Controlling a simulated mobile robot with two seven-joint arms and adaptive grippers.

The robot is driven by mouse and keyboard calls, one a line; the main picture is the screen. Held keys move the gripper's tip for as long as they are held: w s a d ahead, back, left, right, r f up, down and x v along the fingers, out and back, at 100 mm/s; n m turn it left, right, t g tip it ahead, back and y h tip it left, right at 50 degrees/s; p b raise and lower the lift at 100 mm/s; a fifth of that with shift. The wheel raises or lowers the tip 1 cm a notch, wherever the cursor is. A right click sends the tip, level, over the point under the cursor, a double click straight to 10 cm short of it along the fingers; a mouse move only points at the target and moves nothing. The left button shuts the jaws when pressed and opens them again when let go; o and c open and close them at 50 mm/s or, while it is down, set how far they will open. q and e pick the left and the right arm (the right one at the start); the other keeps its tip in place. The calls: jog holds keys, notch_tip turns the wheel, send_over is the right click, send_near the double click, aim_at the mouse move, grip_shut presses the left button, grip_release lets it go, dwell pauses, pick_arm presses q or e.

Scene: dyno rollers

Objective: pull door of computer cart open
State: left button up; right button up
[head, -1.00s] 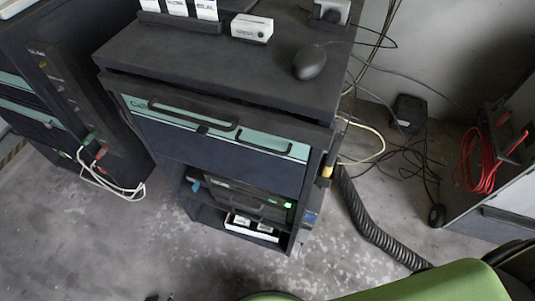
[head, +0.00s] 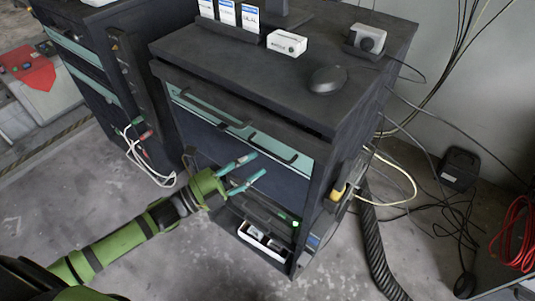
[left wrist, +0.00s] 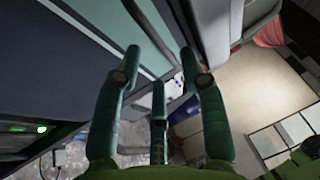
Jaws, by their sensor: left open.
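The computer cart (head: 235,55) stands in the middle of the head view. Its door (head: 200,135) is a dark blue panel with a teal strip and a black handle (head: 212,112) along its top, and it looks shut. My left gripper (head: 257,165) is in front of the lower part of the door, below the handle, with its teal fingers apart and empty. In the left wrist view the fingers (left wrist: 160,58) are spread beside the dark blue panel (left wrist: 55,65) and its teal strip (left wrist: 148,38). Whether they touch the door I cannot tell. My right gripper is not in view.
A mouse (head: 328,80) and a small white box (head: 287,42) lie on the cart top. Below the door is an open shelf with a white tray (head: 262,243). Another dark cabinet (head: 100,70) stands at left. Cables and a black hose (head: 375,245) run at right.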

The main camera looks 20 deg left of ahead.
aim_at(282, 147)
pick_arm(q)
jog(key=p+x, duration=0.1)
jog(key=x, duration=0.3)
jog(key=shift+d, duration=0.1)
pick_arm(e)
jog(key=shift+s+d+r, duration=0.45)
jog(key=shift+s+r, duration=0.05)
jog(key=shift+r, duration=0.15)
pick_arm(q)
grip_shut()
jog(key=shift+s, duration=0.1)
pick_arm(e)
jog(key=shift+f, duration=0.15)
